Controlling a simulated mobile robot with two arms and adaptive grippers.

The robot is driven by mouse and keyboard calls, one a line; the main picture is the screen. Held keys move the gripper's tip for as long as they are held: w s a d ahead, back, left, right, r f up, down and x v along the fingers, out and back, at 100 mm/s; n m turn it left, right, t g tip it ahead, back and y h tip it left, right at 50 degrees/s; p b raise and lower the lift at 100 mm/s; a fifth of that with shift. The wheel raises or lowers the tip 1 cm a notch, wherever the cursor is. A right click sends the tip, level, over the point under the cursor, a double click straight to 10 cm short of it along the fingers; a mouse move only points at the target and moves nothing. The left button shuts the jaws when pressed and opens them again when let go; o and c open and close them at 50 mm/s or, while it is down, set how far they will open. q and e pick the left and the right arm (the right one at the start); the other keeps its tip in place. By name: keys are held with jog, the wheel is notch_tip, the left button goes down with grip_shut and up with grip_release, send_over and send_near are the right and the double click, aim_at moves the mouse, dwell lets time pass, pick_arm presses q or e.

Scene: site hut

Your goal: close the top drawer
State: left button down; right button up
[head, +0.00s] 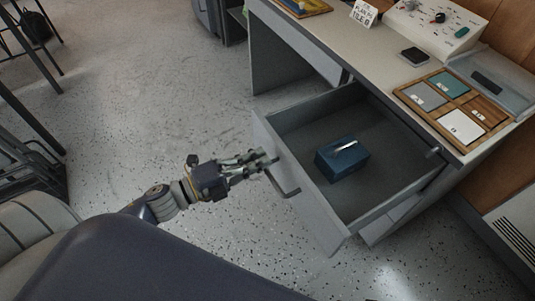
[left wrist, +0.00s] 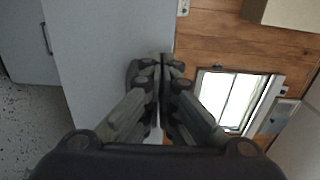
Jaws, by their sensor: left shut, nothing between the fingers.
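The top drawer (head: 291,187) of the grey desk is pulled well out, with its inside showing. A bar handle (head: 284,184) is on its front panel. A dark blue box (head: 342,159) with a light handle on top sits inside the drawer. My left gripper (head: 271,159) is shut and empty, at the outer side of the drawer front close to the handle; I cannot tell whether it touches. In the left wrist view the closed fingers (left wrist: 160,62) overlap the edge of a grey panel. My right gripper is not in view.
The desk top (head: 375,66) carries a wooden tray of sample tiles (head: 423,96), a small dark box (head: 414,56), a white control panel (head: 440,22) and a sign (head: 364,13). Dark metal furniture stands at the left. The speckled floor (head: 150,100) left of the drawer is clear.

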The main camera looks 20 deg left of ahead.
aim_at(278, 150)
pick_arm(q)
jog(key=shift+x, duration=1.45)
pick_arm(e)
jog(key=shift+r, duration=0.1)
pick_arm(q)
jog(key=shift+w, duration=0.1)
